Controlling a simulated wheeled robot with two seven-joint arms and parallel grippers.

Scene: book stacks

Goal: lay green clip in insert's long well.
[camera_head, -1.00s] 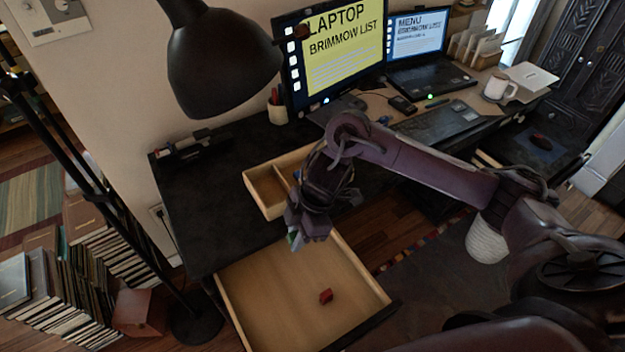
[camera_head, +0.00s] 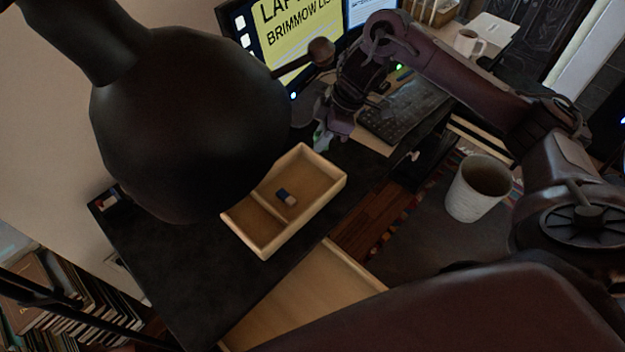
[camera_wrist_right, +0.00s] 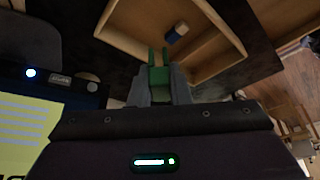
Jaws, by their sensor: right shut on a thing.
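The insert (camera_head: 306,220) is a pale wooden tray on the dark desk, split by a divider into a short well and a long well. A small blue-and-white block (camera_head: 287,197) lies in the long well. My right gripper (camera_head: 322,138) is just beyond the insert's far edge and above the desk. It is shut on the green clip (camera_wrist_right: 158,74), whose two prongs point away from the jaws towards the insert (camera_wrist_right: 122,41) in the wrist view. The clip is small and partly hidden in the head view. My left gripper is not in view.
A large black lamp head (camera_head: 185,125) hangs left of the insert and hides part of the desk. The monitor (camera_head: 280,45) and keyboard (camera_head: 405,115) stand behind my right gripper. An open drawer (camera_head: 300,300) is below the desk's front edge.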

